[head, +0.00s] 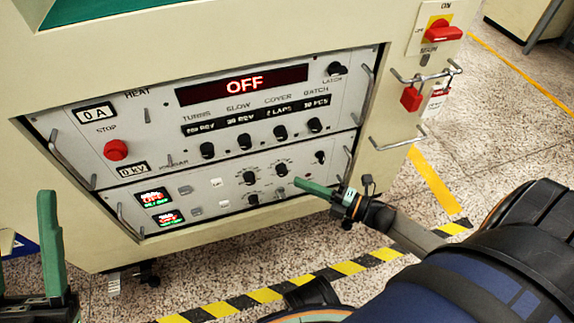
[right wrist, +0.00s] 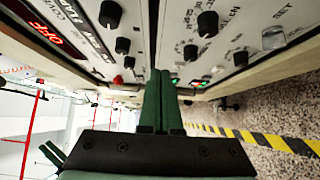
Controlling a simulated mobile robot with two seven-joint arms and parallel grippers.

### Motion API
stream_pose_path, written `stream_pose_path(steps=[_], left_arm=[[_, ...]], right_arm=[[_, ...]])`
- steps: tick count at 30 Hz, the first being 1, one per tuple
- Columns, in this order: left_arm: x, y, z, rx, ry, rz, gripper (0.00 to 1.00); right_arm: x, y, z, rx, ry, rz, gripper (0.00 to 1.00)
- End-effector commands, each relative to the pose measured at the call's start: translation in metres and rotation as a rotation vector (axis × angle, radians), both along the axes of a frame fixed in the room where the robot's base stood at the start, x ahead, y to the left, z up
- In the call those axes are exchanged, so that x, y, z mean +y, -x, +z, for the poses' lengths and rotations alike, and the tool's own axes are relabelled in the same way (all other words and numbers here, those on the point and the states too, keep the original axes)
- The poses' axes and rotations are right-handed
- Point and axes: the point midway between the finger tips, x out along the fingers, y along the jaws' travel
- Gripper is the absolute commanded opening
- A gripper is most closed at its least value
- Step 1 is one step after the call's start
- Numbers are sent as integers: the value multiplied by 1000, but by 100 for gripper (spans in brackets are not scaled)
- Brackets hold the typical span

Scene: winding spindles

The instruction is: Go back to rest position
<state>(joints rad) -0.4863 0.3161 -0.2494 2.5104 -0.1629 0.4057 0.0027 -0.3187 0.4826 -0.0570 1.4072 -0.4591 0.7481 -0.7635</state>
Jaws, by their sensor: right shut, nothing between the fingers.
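My right gripper (head: 298,183) is shut and empty. In the head view its green fingertips point left, in front of the lower row of knobs on the cabinet's control panel (head: 230,150). I cannot tell whether they touch it. In the right wrist view the two green fingers (right wrist: 158,75) lie together, with panel knobs above them. My left gripper (head: 24,230) is at the lower left edge of the head view. Its green fingers stand apart with nothing seen between them, and one is cut off by the edge.
The panel display (head: 245,84) reads OFF. A red stop button (head: 115,150), metal handles and a red padlock (head: 411,98) stick out from the cabinet. A red main switch (head: 443,32) is at upper right.

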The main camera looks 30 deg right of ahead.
Motion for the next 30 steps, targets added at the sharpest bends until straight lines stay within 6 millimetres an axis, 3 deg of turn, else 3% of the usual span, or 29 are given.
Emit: stream_pose_path(steps=[5, 12, 17, 20, 24, 30], left_arm=[[0, 0, 4, -7, -5, 4, 50], [1, 0, 5, -10, -2, 10, 50], [2, 0, 5, -9, 0, 12, 50], [2, 0, 5, -9, 0, 11, 50], [1, 0, 5, -8, -2, 10, 50], [1, 0, 4, -8, -2, 9, 50]], right_arm=[[-9, 15, 0, 1, 0, 0, 0], [-10, 17, 0, 0, 0, 1, 0], [6, 13, 17, -10, -64, 13, 0], [36, 10, 52, -22, -191, 40, 0], [86, 13, 129, -32, -457, 106, 0], [133, 37, 239, -18, -823, 234, 0]])
